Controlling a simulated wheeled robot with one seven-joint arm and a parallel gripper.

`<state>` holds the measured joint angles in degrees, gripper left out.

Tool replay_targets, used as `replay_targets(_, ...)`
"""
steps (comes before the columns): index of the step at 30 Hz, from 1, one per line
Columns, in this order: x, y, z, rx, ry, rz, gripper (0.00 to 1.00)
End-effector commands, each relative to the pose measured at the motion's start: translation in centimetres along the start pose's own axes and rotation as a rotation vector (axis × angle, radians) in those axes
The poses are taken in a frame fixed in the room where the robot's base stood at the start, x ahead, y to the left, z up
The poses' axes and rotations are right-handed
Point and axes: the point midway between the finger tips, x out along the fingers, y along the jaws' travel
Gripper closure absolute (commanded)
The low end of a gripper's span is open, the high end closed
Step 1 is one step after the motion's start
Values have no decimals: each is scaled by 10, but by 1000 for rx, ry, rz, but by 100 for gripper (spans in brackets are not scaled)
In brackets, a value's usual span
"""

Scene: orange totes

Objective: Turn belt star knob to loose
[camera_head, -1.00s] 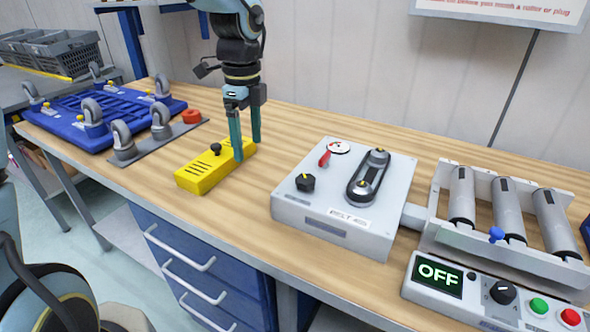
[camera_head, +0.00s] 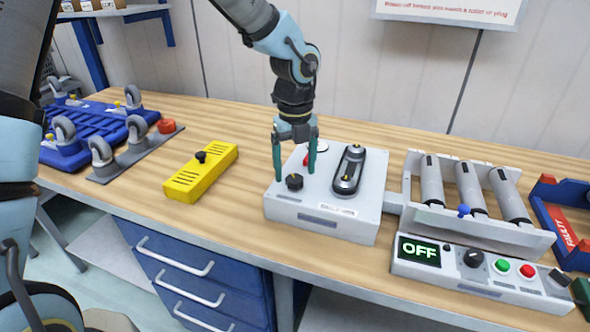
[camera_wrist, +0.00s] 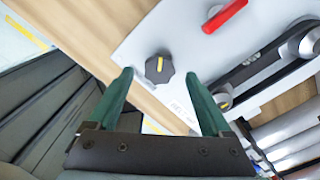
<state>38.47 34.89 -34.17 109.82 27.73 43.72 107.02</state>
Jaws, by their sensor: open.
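The belt unit is a light grey box (camera_head: 345,218) on the wooden bench. Its black star knob (camera_head: 294,182) sits at the box's left front; in the wrist view the knob (camera_wrist: 159,67) shows a yellow mark. The belt (camera_head: 347,172) loops over two pulleys on the right of the box top. A red lever (camera_head: 306,160) is partly hidden behind my gripper (camera_head: 294,171). My gripper is open and empty, pointing down over the knob. In the wrist view the knob appears ahead of and between the green fingertips (camera_wrist: 163,88), apart from both.
A yellow block (camera_head: 200,176) with a black knob lies left of the box. A roller conveyor (camera_head: 470,200) and a control panel (camera_head: 480,270) reading OFF stand to the right. A blue rack (camera_head: 95,135) with casters is far left. Bare bench lies between block and box.

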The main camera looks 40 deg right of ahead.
Motion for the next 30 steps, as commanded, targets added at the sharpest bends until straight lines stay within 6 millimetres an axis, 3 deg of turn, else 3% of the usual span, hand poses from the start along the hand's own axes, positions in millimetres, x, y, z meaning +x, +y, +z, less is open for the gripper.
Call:
replay_targets(6,16,0,0,0,0,0,17)
replay_targets(15,18,0,0,-1,-1,-1,18)
replay_targets(30,18,0,0,-1,0,0,74)
